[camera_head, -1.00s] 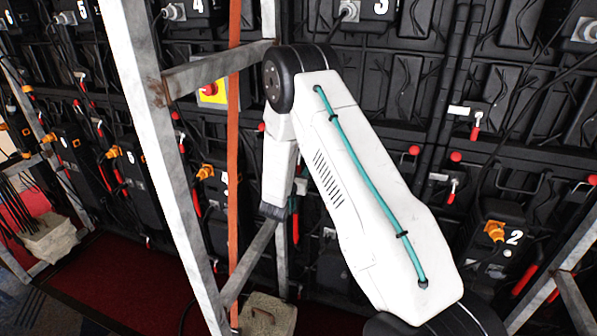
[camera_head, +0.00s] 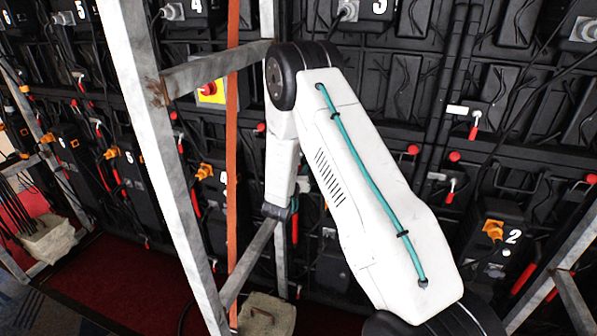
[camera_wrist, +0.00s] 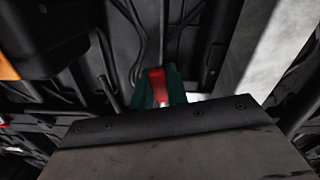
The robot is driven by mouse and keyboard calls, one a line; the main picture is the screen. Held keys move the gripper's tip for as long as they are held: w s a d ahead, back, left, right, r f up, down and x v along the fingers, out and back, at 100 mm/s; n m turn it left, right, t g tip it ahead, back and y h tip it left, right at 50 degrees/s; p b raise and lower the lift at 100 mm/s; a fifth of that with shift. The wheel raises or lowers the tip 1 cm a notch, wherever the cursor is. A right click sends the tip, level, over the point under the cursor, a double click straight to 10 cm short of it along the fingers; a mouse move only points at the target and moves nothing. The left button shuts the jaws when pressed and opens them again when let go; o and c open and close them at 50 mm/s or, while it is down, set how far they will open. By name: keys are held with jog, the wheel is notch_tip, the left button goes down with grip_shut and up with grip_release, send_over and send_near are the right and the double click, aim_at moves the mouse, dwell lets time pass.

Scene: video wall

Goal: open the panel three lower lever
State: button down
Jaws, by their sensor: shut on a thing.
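In the wrist view a red lever handle (camera_wrist: 158,84) stands upright on a pale metal stem against the black back of a panel. My gripper (camera_wrist: 159,98) has dark green fingers on both sides of the handle and is shut on it. The handle's lower end is hidden by my gripper's body. In the head view panel three is marked by a white "3" (camera_head: 379,7) at the top. My arm covers much of the panel below it, and the held lever cannot be made out there.
A grey metal frame post (camera_head: 150,130) and an orange strap (camera_head: 232,150) stand left of my arm. A weight block (camera_head: 266,314) sits on the floor below. Panel two (camera_head: 512,237), other red levers (camera_head: 474,132) and hanging cables lie to the right.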

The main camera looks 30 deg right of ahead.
jog(key=n, duration=0.2)
jog(key=s+d+n, duration=0.1)
jog(key=shift+r+n, duration=0.35)
jog(key=shift+n, duration=0.05)
jog(key=shift+s+d+r+n, duration=0.25)
jog(key=shift+r+n, duration=0.45)
jog(key=shift+n, duration=1.2)
jog(key=shift+s+d+r+n, duration=0.15)
jog(key=shift+s+r+n, duration=0.4)
jog(key=shift+n, duration=1.35)
jog(key=shift+s+d+r+n, duration=0.2)
jog(key=shift+r+n, duration=0.6)
jog(key=shift+n, duration=1.1)
jog(key=shift+w, duration=0.1)
jog(key=c, duration=1.4)
grip_release()
jog(key=shift+a, duration=0.1)
